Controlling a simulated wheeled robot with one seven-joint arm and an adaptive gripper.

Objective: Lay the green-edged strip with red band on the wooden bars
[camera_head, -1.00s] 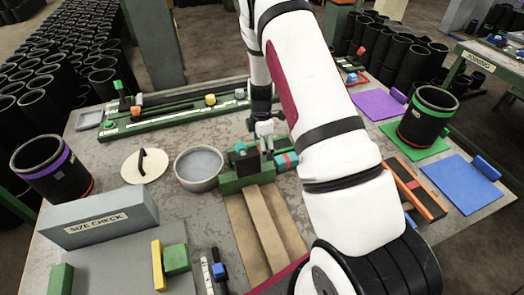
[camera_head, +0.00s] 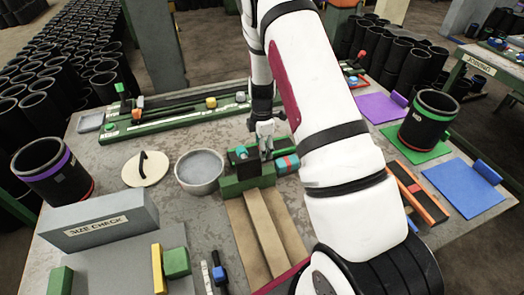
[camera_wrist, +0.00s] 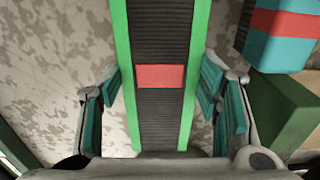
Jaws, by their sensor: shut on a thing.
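The black strip (camera_wrist: 160,35) with green edges and a red band runs lengthwise through the middle of the wrist view. My gripper (camera_wrist: 163,90) is shut on it, with teal-padded fingers on both sides near the red band. In the head view my gripper (camera_head: 265,135) is just behind the green block at the wooden bars' far end; I cannot make out the strip there. The wooden bars (camera_head: 268,230) lie side by side at the table's front middle, partly hidden by my arm on the right.
The green block (camera_head: 247,178) and a teal roll with a red band (camera_head: 287,164) are close to my gripper. A grey bowl (camera_head: 199,170) stands left of it. A long green frame (camera_head: 180,115) lies behind. The SIZE CHECK block (camera_head: 100,220) is at the front left.

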